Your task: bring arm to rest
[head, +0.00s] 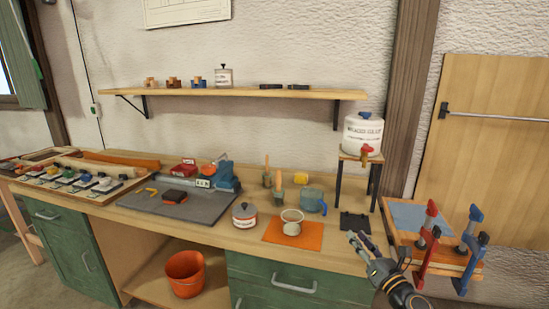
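My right gripper (357,237) is in the head view at the lower right, with its arm coming up from the bottom edge. Its two fingertips stand a little apart and nothing shows between them. It is over the right front part of the workbench (330,262), just in front of a dark flat plate (354,222). Whether it touches the bench cannot be told. My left gripper is not in view.
An orange mat (272,236) with a cup (292,221), a lidded pot (244,215) and a white tank (363,134) on a stand are nearby.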

